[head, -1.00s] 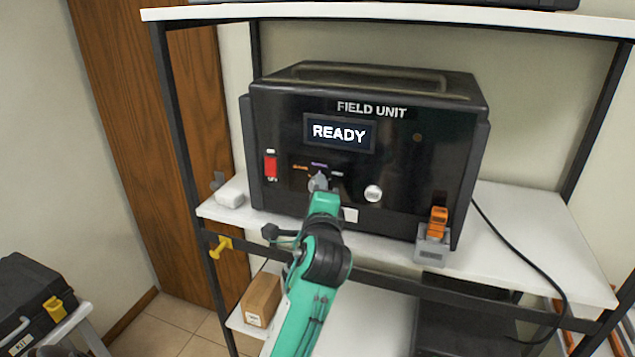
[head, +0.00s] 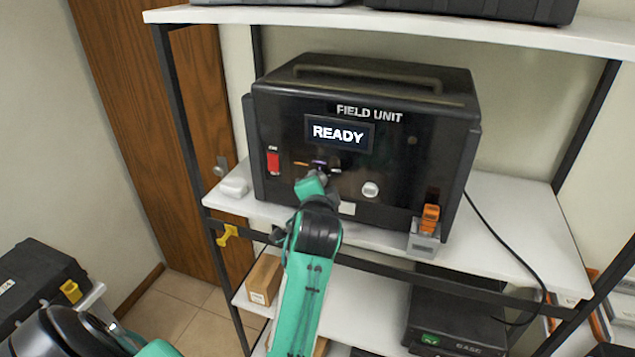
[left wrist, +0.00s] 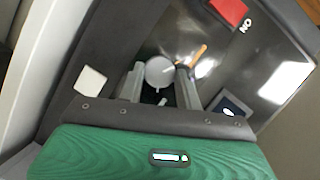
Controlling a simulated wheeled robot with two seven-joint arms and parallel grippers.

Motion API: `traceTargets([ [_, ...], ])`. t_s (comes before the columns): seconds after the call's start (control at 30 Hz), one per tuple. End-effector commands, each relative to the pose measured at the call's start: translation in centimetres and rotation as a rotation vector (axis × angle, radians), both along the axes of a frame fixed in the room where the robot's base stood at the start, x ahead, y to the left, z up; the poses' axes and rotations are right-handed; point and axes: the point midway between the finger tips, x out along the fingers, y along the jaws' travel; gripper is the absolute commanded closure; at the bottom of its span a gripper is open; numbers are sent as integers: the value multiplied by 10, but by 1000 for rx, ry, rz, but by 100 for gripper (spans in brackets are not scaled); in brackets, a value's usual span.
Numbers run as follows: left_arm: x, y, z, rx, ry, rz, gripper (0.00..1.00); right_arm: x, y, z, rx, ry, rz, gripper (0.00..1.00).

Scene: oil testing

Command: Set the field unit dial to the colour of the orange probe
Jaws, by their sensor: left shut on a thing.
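The black field unit (head: 400,170) stands on the upper white shelf, its display (head: 339,133) reading READY. My left gripper (head: 321,176) is at the dial on the unit's front, below an orange and a purple mark; it hides most of the dial in the head view. In the left wrist view, the pale round dial (left wrist: 160,71) sits between the two fingers of my left gripper (left wrist: 160,88), which is shut on it. I cannot tell which mark the dial points to. The orange probe (head: 430,217) sits upright in a grey holder (head: 423,242) at the unit's front right. My right gripper is not in view.
A red switch (head: 273,163) is left of the dial and a pale round knob (head: 370,189) is right of it. A white object (head: 234,187) lies left of the unit. A black cable (head: 510,250) runs over the right side of the shelf, which is otherwise clear.

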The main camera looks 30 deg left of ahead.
Motion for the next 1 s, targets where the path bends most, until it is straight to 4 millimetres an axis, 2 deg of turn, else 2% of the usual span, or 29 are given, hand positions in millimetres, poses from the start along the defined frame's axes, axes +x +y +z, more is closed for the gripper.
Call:
traceTargets([
  [0.53,0,0,-2,-24,-1,0,88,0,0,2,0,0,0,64],
  [0.57,0,0,-2,-23,-1,0,59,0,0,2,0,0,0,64],
  [0.63,0,0,-2,-23,-2,0,46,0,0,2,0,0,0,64],
  [1.0,1,0,0,-22,-4,0,44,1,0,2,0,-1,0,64],
])
